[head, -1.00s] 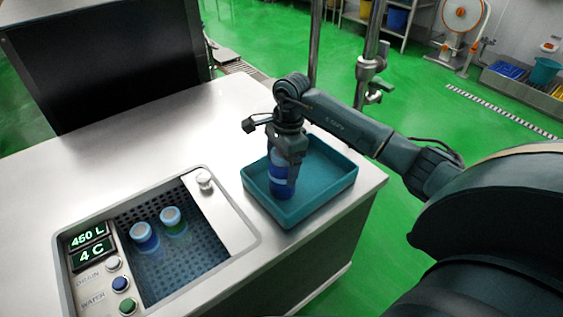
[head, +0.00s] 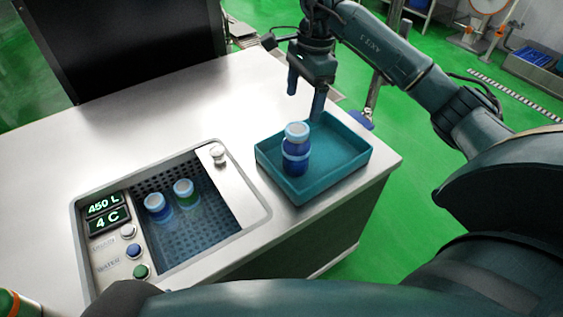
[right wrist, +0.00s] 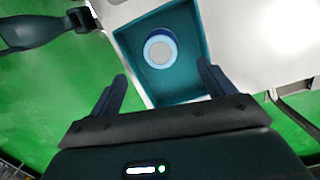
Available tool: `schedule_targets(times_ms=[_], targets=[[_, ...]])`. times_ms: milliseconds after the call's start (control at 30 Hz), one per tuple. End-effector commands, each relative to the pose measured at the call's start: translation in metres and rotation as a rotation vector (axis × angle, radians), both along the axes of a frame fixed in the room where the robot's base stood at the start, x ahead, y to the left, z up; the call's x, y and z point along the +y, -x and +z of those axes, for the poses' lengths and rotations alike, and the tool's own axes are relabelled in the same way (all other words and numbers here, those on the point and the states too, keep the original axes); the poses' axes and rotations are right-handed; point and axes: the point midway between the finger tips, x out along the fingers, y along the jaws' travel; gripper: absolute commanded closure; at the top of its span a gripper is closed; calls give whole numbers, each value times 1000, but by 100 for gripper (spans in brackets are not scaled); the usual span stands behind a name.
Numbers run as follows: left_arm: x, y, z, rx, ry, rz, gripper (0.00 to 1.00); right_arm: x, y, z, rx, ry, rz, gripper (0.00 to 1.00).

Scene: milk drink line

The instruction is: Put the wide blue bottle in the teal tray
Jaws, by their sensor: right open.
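The wide blue bottle (head: 296,160) stands upright in the teal tray (head: 330,185), near its left side, with a pale blue cap. In the right wrist view, the bottle (right wrist: 160,48) is seen from above inside the tray (right wrist: 205,40). My right gripper (head: 305,100) is open and empty, above and behind the bottle and apart from it. Its two fingers also show in the right wrist view (right wrist: 163,76). My left gripper is not in view.
A dark box (head: 120,45) stands at the back.

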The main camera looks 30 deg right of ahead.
Motion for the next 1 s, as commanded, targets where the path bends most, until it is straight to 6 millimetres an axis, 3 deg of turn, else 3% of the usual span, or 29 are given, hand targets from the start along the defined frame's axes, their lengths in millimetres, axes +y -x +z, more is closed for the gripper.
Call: schedule_targets(times_ms=[67,167,267,300,400,500,567,667,767,833,867,1000], targets=[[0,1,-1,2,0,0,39,12,2,-8,4,-39,8,18],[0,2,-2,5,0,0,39,54,10,-29,21,-191,19,18],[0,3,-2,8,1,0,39,126,31,-50,78,-481,-5,18],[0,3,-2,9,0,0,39,159,45,-53,123,-635,-40,18],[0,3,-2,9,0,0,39,227,75,-41,280,-1020,-199,18],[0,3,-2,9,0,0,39,263,93,-14,497,-1372,-444,18],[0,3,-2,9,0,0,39,270,95,0,650,-1559,-630,18],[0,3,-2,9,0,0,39,261,88,8,941,-1815,-997,18],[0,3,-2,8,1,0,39,236,80,-11,1265,-1984,-1427,18],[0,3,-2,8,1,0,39,217,82,-41,1505,-2034,-1761,18],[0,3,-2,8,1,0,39,209,85,-57,-1531,1938,1814,18],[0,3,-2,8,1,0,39,188,122,-129,-1367,1269,1703,18]])
